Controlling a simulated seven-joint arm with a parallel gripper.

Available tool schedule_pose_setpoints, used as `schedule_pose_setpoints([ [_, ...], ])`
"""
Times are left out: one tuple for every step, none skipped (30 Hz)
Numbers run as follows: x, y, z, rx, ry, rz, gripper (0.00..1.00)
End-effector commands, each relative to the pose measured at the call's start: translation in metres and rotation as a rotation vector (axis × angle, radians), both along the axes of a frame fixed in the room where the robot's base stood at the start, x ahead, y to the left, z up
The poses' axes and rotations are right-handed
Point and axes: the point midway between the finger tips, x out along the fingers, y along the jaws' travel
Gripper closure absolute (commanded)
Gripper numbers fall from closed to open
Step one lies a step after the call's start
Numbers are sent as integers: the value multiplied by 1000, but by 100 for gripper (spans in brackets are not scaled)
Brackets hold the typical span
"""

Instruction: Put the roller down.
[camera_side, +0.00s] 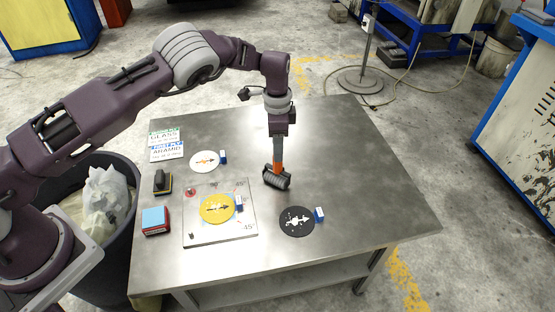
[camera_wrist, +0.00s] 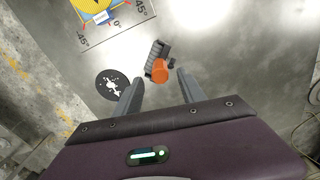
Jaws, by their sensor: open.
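The roller (camera_side: 277,180) has a dark ribbed drum and an orange handle. The drum appears to rest on the bare metal table, with the handle pointing up toward my gripper (camera_side: 278,148). In the wrist view the drum (camera_wrist: 157,52) lies just beyond my open gripper (camera_wrist: 159,78), and the orange handle end shows between and slightly ahead of the two spread fingertips. No finger visibly presses on the handle there. From the side, the fingers are hard to make out against the handle.
A marked plate (camera_side: 247,224) carries a yellow disc (camera_side: 214,209). A black disc (camera_side: 294,221) lies right of it, and a white disc (camera_side: 203,162) behind. A dark-handled block (camera_side: 162,182) and a blue-topped red block (camera_side: 155,220) stand left. The table's right side is clear.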

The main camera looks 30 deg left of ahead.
Motion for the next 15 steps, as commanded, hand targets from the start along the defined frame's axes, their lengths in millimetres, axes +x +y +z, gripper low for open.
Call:
schedule_pose_setpoints([
  [1, 0, 14, -1, -3, -1, 52],
  [0, 0, 20, -2, -3, 0, 52],
  [1, 0, 28, -1, -3, -1, 52],
  [0, -1, 32, -2, -1, -1, 52],
  [0, -1, 36, -2, -1, -1, 52],
  [0, 0, 41, 0, -1, -2, 52],
  [0, 0, 43, 0, -1, -2, 52],
  [0, 0, 45, 0, 0, -2, 52],
  [0, 0, 47, 0, 0, -1, 52],
  [0, 0, 47, 0, 0, -1, 52],
  [0, 0, 47, 0, 1, -1, 52],
  [0, 0, 47, 0, 1, -1, 52],
  [0, 0, 47, 0, 1, -1, 52],
  [0, 0, 47, 0, 1, -1, 52],
  [0, 0, 48, 0, 0, 1, 52],
])
